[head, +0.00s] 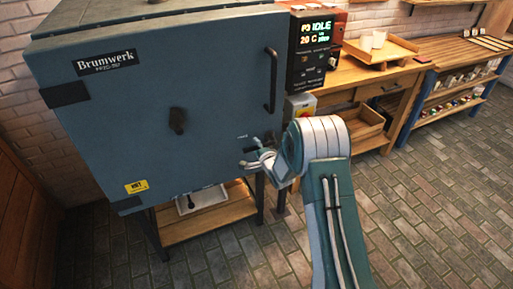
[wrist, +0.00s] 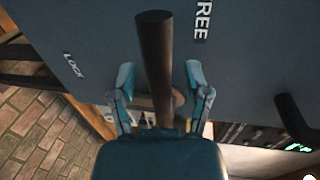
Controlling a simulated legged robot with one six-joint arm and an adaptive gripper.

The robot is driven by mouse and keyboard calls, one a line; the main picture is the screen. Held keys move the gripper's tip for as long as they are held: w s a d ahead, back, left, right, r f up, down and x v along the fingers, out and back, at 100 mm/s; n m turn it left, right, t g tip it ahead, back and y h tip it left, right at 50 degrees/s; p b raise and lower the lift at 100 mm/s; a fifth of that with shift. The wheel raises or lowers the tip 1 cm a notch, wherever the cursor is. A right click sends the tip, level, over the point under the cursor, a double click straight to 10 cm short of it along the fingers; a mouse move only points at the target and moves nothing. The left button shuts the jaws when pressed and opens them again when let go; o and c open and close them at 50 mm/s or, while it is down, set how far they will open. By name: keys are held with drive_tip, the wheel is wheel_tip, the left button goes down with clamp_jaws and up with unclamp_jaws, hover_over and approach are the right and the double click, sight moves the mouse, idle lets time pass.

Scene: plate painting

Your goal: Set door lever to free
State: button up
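The door lever (wrist: 154,60) is a dark bar in the wrist view, running from the upper middle down between my fingers. Its tip is beside the white FREE mark (wrist: 203,20); the LOCK mark (wrist: 73,66) is off to the left. My gripper (wrist: 160,82) is open, with one finger on each side of the lever and a gap visible on both sides. In the head view my gripper (head: 262,160) is at the lower right of the blue-grey kiln door (head: 120,140). There the lever is mostly hidden by my gripper.
A vertical door handle (head: 271,80) and a lit control panel (head: 318,50) reading IDLE are above my gripper. A wooden bench (head: 350,75) with a tray (head: 380,50) stands to the right. The brick floor (head: 430,200) at the right is clear.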

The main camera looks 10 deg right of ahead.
drive_tip(key=shift+s, duration=0.15)
drive_tip(key=v, duration=1.1)
drive_tip(key=shift+s+d, duration=0.15)
drive_tip(key=shift+s, duration=0.15)
